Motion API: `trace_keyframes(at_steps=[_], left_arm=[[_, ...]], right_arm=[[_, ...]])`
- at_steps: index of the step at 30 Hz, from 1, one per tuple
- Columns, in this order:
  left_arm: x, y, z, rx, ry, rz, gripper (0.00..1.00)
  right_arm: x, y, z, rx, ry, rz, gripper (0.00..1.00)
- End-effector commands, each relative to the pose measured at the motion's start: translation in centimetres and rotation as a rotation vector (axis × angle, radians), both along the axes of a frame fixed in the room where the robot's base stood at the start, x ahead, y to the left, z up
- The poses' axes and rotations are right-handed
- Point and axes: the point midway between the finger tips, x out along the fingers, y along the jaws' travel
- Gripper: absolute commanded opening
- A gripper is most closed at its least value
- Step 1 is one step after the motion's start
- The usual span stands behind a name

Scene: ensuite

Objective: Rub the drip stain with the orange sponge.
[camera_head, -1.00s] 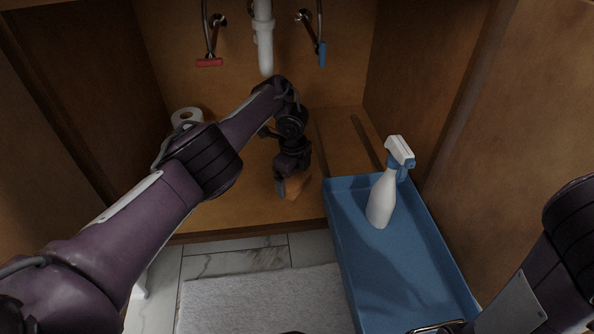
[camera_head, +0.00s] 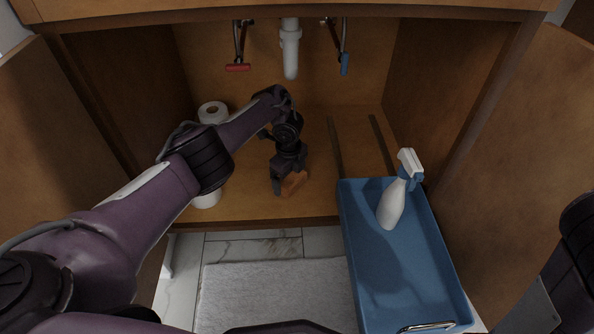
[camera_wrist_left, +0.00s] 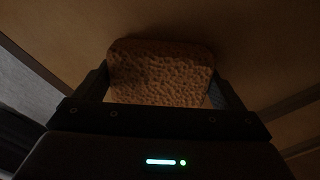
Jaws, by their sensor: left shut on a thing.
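The orange sponge (camera_head: 295,183) is in my left gripper (camera_head: 287,187), low over the front part of the cabinet floor. In the left wrist view the porous sponge (camera_wrist_left: 160,75) fills the space between the two fingers (camera_wrist_left: 160,97), which are shut on it. I cannot tell whether the sponge touches the floor. I see no drip stain in either view; the arm, gripper and sponge cover part of the floor. My right gripper is not in view; only part of my right arm shows at the right edge.
A blue pull-out tray (camera_head: 435,270) with a white spray bottle (camera_head: 392,205) stands right of the gripper. White rolls (camera_head: 212,112) stand at the left. A drain pipe (camera_head: 290,55) and valves hang at the back. A grey mat (camera_head: 275,290) lies in front.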

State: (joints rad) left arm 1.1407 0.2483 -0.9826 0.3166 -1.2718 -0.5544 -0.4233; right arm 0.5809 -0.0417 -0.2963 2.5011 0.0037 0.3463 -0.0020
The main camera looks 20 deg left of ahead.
Motion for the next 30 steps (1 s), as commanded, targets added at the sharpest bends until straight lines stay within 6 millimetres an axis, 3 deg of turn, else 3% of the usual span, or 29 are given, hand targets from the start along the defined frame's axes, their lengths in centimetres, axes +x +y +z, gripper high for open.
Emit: trace_keyframes(at_steps=[18,30], left_arm=[[-1.7,3.5,0.0,0.0,0.0,0.0,0.69],[-1.8,3.7,0.0,0.0,0.0,-0.001,0.69]], right_arm=[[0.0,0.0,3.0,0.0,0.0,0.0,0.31],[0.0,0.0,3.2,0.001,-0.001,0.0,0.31]])
